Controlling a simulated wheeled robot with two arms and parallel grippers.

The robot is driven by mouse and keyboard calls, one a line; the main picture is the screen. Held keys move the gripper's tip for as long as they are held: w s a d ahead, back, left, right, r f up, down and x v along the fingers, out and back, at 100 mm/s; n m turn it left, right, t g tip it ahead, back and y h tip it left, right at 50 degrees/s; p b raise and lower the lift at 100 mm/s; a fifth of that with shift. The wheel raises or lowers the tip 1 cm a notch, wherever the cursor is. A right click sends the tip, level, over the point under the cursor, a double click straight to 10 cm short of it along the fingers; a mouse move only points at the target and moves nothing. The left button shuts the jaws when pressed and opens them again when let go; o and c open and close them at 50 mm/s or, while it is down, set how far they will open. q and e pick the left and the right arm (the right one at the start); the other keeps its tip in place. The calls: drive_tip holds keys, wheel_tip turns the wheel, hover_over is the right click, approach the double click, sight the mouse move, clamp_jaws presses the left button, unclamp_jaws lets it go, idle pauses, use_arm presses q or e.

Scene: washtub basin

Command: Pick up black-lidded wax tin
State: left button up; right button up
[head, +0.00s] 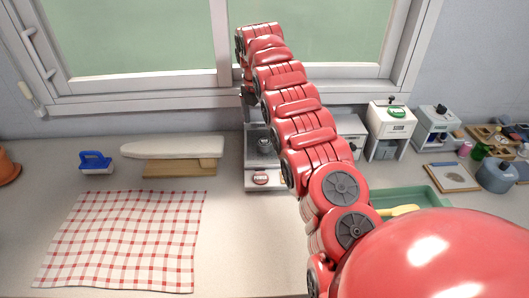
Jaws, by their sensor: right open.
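A small dark, round-topped item (264,145) sits on the grey plate of a white device just left of my right arm. It looks like the black-lidded wax tin, but it is too small to be sure. My right arm reaches from the lower right up toward the window. My right gripper (249,96) is at its far end, mostly hidden behind the wrist, open and apparently above and behind the dark item. Contact cannot be seen. My left gripper is out of view.
The white device (262,181) has a red label in front. Left are an ironing-board-like piece (175,147), a blue brush (96,162) and a checked cloth (125,240). Right are a green tray (415,196), white appliances (385,115) and clutter. Bare counter lies between cloth and arm.

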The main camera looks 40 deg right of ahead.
hover_over(264, 142)
drive_tip(key=a, duration=0.1)
drive_tip(key=f, duration=0.4)
drive_tip(key=shift+w+a+f, duration=0.15)
drive_tip(key=shift+w, duration=0.05)
drive_tip(key=shift+s+f+p, duration=0.1)
drive_tip(key=shift+f+p, duration=0.15)
drive_tip(key=shift+p, duration=0.15)
drive_tip(key=f+p, duration=0.1)
drive_tip(key=f, duration=0.1)
drive_tip(key=d+f, duration=0.1)
drive_tip(key=f, duration=0.2)
drive_tip(key=shift+d+p, duration=0.2)
drive_tip(key=shift+p, duration=0.15)
drive_tip(key=shift+r, duration=0.1)
drive_tip(key=c, duration=1.5)
